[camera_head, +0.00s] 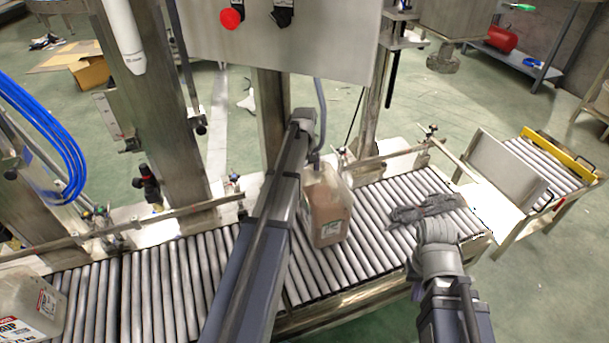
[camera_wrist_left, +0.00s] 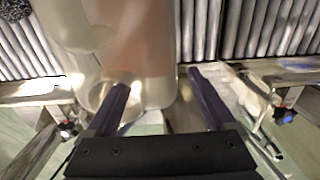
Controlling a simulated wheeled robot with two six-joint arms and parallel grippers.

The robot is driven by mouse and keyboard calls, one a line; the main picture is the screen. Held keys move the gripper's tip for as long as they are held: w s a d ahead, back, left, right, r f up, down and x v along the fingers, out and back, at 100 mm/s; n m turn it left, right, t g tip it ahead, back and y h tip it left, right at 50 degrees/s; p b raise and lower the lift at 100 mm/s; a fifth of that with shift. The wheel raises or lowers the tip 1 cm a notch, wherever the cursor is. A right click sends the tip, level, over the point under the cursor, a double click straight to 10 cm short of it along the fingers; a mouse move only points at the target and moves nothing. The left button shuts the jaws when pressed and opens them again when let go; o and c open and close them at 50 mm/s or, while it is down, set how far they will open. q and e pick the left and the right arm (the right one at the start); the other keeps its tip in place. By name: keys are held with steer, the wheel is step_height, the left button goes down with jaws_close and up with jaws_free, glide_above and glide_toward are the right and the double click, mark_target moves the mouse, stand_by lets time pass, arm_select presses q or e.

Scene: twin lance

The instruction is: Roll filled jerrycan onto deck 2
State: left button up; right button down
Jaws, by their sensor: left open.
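The filled jerrycan (camera_head: 327,205), translucent with brownish liquid and a label, stands upright on the roller conveyor (camera_head: 290,275). It also shows large in the left wrist view (camera_wrist_left: 150,50). My left arm reaches over to the jerrycan's far side; its gripper is mostly hidden in the head view. In the left wrist view my left gripper (camera_wrist_left: 162,100) is open, with the left finger overlapping the jerrycan's edge and the right finger clear of it. My right gripper (camera_head: 425,211) is over the rollers to the right of the jerrycan; its finger gap cannot be made out.
A pale jerrycan (camera_head: 25,305) stands at the far left of the rollers. A guide rail (camera_head: 390,155) runs along the far side. An upright metal plate (camera_head: 499,165) stands before a separate roller section (camera_head: 545,165) with a yellow bar. A control panel (camera_head: 290,40) hangs above.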

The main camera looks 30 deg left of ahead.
arm_select(q)
step_height(320, 180, down, 5)
steer(key=b, duration=0.4)
steer(key=shift+c, duration=0.4)
jaws_close()
steer(key=shift+d+r, duration=0.1)
stand_by(0.4)
